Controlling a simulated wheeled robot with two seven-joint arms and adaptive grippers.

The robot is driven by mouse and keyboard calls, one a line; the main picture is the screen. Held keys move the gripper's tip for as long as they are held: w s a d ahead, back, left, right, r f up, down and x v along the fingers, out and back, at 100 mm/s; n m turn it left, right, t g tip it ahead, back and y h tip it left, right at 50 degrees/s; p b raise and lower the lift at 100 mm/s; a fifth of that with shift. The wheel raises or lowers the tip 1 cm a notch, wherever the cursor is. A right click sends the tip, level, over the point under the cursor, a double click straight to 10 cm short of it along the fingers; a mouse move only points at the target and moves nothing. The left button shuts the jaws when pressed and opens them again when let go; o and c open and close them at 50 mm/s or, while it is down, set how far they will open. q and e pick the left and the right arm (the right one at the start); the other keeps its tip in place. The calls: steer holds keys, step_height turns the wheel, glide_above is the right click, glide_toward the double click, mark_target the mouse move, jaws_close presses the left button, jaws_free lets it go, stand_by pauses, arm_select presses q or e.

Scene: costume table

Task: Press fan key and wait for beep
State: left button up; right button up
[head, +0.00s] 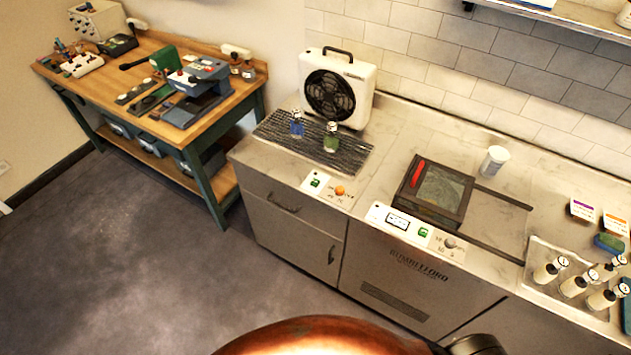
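A white box fan (362,92) with a black grille and top handle stands at the back of the counter, behind a dark ribbed mat. A small white control panel (327,190) lies at the counter's front edge below it. The panel has a green key (316,183) and an orange round knob or lamp (340,190). The markings are too small to read. A second panel (410,232) to the right has a display, a green key (423,232) and a grey knob (449,242). Neither of my grippers can be made out in the head view.
Blue (297,124) and green (332,138) bottles stand on the ribbed mat (268,128). A dark-framed glass lid with a red handle (418,173) sits right of them. A white cup (494,161) and several cream bottles are farther right. A wooden workbench (216,118) stands left.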

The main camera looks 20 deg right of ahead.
jaws_close()
steer(key=shift+d, duration=0.1)
stand_by(1.1)
